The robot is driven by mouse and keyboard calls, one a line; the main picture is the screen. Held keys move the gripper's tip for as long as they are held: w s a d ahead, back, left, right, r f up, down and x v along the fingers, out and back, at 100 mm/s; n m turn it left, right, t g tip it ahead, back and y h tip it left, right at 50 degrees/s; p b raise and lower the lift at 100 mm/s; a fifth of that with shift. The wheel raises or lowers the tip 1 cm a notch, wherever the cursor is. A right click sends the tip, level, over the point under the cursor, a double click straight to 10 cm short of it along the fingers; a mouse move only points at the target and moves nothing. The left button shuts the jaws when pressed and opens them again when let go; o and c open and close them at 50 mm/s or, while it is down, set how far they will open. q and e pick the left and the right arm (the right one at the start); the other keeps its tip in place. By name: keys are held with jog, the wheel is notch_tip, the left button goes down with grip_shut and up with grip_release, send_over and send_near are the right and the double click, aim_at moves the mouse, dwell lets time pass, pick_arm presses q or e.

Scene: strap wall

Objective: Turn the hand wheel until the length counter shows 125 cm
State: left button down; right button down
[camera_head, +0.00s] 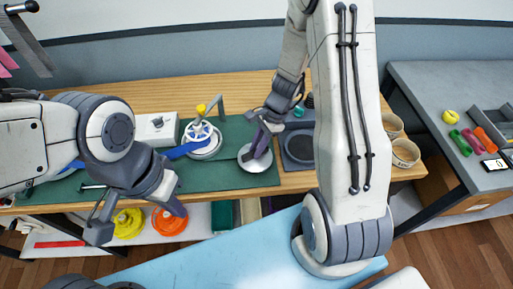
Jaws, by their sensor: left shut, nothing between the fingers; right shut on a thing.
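A white spoked hand wheel (201,131) with a yellow knob (201,109) stands on the green mat. A blue strap (180,151) runs from the left up to it. I cannot make out a length reading; a white box (155,128) with a dark round spot stands left of the wheel. My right gripper (254,150) is right of the wheel, shut on a small part over a round grey disc (258,163); its fingers hide what they hold. My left gripper (174,209) is shut and empty, in front of the bench edge.
A grey post (215,104) stands behind the wheel. A dark tray (299,146) and round tan containers (405,152) are to the right. The side table (430,85) holds coloured items and a small display (494,164). Yellow and orange reels (168,222) are below the bench.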

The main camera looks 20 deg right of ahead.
jog(key=shift+d+m+t+b, duration=0.1)
jog(key=shift+m+t+b, duration=0.35)
jog(key=shift+m, duration=0.65)
jog(key=c, duration=0.8)
grip_release()
jog(key=p+v, duration=0.1)
jog(key=v, duration=0.9)
jog(key=shift+r, duration=0.25)
jog(key=shift+d, duration=0.15)
